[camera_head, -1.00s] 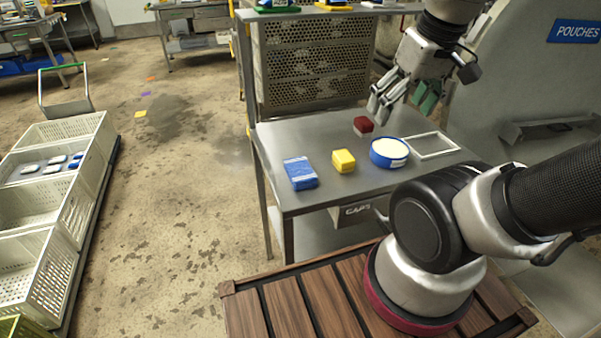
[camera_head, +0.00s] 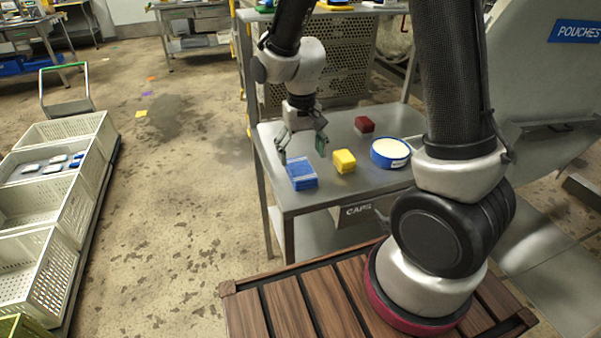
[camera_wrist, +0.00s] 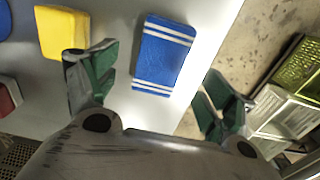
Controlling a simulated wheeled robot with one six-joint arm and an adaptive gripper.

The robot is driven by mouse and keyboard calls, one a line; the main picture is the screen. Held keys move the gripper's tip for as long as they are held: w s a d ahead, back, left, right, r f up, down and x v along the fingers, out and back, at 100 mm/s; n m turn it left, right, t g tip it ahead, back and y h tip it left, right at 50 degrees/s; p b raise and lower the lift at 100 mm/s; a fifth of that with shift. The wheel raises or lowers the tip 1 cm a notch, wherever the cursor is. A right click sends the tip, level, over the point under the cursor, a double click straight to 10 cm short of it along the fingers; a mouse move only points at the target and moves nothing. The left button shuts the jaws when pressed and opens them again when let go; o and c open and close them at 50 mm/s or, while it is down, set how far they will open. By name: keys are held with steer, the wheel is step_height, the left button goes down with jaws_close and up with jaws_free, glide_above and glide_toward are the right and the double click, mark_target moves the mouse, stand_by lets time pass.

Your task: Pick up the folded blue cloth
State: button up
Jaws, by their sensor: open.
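The folded blue cloth (camera_head: 301,175) lies flat at the front left of the steel table. In the wrist view the cloth (camera_wrist: 164,56) shows white stripes near both ends and lies between and beyond the fingertips. My gripper (camera_head: 302,150) hangs fingers down above the cloth, open and empty. In the wrist view my gripper (camera_wrist: 155,85) has its green-padded fingers spread wide, one on each side of the cloth and apart from it.
A yellow block (camera_head: 344,161) sits just right of the cloth, close to one finger. A blue round tub (camera_head: 391,153) with pale contents and a dark red block (camera_head: 364,125) stand farther off. The steel table's (camera_head: 330,187) left edge is near the cloth. White crates (camera_head: 38,262) stand at left.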

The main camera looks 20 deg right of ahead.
mark_target(300, 168)
step_height(300, 168, down, 6)
steer(key=shift+w+a+r, duration=0.1)
steer(key=shift+r, duration=0.1)
steer(key=c, duration=1.1)
step_height(300, 168, up, 10)
steer(key=shift+f, duration=0.25)
steer(key=shift+r, duration=0.3)
steer(key=shift+o, duration=1)
steer(key=shift+c, duration=0.5)
